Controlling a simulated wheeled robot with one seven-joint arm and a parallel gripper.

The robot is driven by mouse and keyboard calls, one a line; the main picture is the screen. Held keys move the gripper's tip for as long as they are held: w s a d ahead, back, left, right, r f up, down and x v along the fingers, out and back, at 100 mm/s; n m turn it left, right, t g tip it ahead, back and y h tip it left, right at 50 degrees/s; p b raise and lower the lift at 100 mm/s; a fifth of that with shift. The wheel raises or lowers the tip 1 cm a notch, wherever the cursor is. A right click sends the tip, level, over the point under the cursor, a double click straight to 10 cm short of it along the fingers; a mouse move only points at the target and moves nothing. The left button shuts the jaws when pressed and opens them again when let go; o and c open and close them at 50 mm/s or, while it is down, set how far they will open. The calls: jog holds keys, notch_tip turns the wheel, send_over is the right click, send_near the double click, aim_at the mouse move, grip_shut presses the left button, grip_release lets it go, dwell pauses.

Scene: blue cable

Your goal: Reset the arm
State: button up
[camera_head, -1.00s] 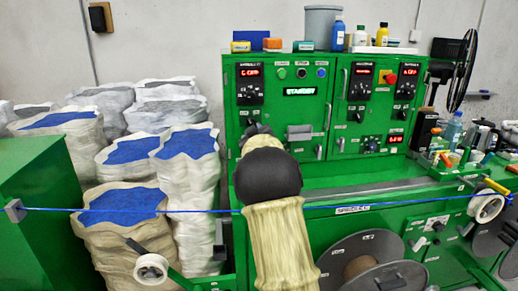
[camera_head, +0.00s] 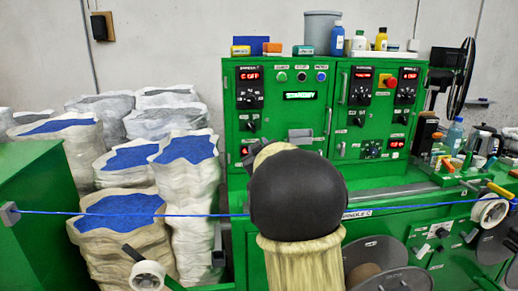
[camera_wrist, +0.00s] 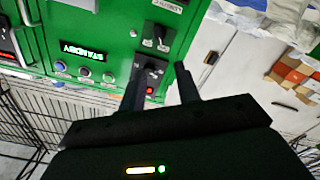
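My arm rises in the middle of the head view and hides part of the green machine and the cable; my gripper's fingers cannot be made out there. In the wrist view my gripper (camera_wrist: 160,92) shows two dark fingers standing apart with nothing between them. Beyond them is the green control cabinet (camera_wrist: 118,30). The blue cable (camera_head: 110,214) runs taut across the head view from a grey block (camera_head: 10,214) at the left to a white pulley (camera_head: 489,211) at the right.
Tall sacks of blue pellets (camera_head: 190,147) stand left of the machine. A lower white pulley (camera_head: 147,276) sits at front left. Large grey reels (camera_head: 375,262) are at lower right. Bottles and a grey bucket (camera_head: 322,30) stand on the cabinet (camera_head: 282,75).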

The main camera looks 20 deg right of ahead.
jog(key=s+a+f+m+g+y+p, duration=0.1)
jog(key=s+a+f+g+p, duration=0.2)
jog(key=s, duration=0.7)
jog(key=s+a+f+m+g+y+p, duration=0.1)
jog(key=s+a+f+g+y+p, duration=0.1)
jog(key=s+a+f+g, duration=0.5)
jog(key=s+a+f+m+g+y+p, duration=0.1)
jog(key=s+a+f, duration=0.6)
jog(key=s, duration=0.7)
jog(key=a+g+y+p, duration=0.1)
jog(key=g+p, duration=0.1)
jog(key=g, duration=0.1)
jog(key=shift+a+f+g+p, duration=0.25)
jog(key=shift+f+g+p, duration=0.15)
